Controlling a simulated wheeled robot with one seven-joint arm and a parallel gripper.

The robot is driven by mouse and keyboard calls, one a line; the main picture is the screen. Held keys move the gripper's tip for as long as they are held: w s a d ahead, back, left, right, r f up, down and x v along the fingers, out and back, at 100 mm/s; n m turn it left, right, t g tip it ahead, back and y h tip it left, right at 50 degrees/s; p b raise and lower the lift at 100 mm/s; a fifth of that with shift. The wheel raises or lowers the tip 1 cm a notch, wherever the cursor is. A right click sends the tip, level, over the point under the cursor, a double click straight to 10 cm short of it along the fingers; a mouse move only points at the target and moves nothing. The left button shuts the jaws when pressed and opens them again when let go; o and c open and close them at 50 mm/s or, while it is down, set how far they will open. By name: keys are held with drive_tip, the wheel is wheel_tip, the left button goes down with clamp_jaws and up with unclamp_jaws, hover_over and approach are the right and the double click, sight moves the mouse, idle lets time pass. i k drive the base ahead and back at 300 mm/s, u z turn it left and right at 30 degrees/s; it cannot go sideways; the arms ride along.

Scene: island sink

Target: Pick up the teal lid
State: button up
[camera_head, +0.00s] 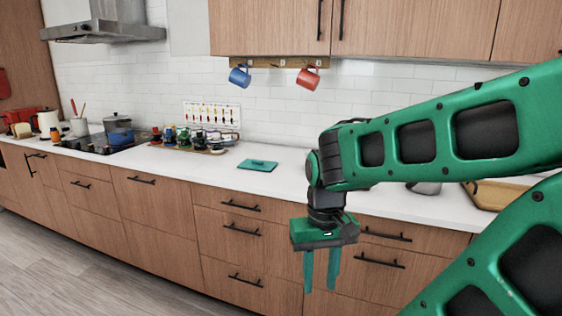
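The teal lid (258,165) is a flat rectangular piece with a small raised handle. It lies on the white countertop, left of my arm. My gripper (321,288) hangs with its two teal fingers pointing down, in front of the drawer fronts in the picture. It is to the right of the lid and lower in the picture, apart from it. The fingers are spread with a gap between them, and nothing shows between them.
Several jars on a board (195,140) stand left of the lid. A blue pot (118,130) sits on the cooktop. A blue mug (239,76) and a red mug (308,78) hang above. A wooden tray (488,196) is at the right. The counter around the lid is clear.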

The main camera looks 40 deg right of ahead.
sight(253, 164)
drive_tip(key=z, duration=0.35)
drive_tip(key=i, duration=2.15)
drive_tip(key=z, duration=0.1)
